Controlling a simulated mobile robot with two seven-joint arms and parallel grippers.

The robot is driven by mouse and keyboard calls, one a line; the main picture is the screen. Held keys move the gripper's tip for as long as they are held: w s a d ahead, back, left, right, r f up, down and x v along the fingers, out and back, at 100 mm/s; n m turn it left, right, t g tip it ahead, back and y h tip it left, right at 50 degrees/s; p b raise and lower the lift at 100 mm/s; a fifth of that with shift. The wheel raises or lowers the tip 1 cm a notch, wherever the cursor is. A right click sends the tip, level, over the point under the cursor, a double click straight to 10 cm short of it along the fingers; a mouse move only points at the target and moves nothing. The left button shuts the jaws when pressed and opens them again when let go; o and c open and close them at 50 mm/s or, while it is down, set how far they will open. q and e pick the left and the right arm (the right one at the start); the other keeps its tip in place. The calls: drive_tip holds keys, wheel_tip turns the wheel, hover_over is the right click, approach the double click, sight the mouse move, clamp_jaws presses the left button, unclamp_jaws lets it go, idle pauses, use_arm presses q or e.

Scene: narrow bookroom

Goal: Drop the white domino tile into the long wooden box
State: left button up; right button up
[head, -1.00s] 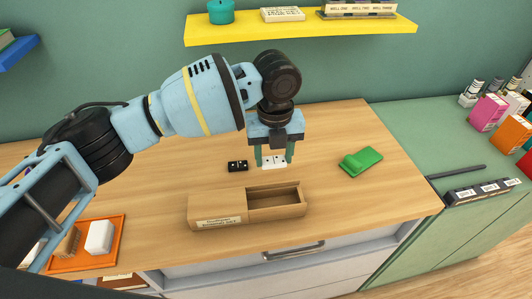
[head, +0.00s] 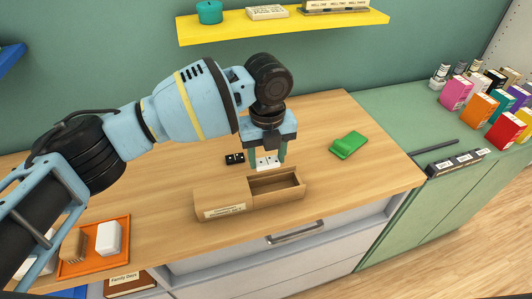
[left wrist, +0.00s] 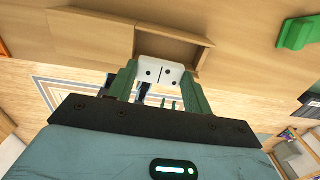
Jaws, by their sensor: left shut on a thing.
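The white domino tile (head: 268,163) is pinched between the green fingers of my left gripper (head: 267,158). In the left wrist view the tile (left wrist: 160,73) lies across between the fingertips (left wrist: 160,78), dots showing. The long wooden box (head: 222,198) stands on the wooden counter, its left part covered and its right part open. The open part looks empty where I can see in. In the head view the tile is just behind the open part's back edge; its height above the counter is hard to tell. My right gripper is not in view.
A black domino tile (head: 234,158) lies behind the box. A green object (head: 348,145) lies to the right on the counter. An orange tray (head: 122,236) with a white block (head: 109,238) is at the front left. A yellow shelf (head: 285,27) hangs above.

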sight(266, 172)
use_arm(q)
drive_tip(key=shift+a+f+b, duration=0.1)
drive_tip(key=shift+f+b, duration=0.7)
drive_tip(key=shift+f, duration=2.05)
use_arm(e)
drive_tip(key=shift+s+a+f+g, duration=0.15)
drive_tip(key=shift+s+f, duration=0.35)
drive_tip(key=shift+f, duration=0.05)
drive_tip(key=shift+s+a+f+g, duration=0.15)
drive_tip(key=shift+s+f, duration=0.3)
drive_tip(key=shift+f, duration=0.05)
use_arm(q)
drive_tip(key=o, duration=1)
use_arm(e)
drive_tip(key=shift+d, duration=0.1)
use_arm(q)
wheel_tip(266, 172, up, 7)
drive_tip(key=shift+r, duration=0.45)
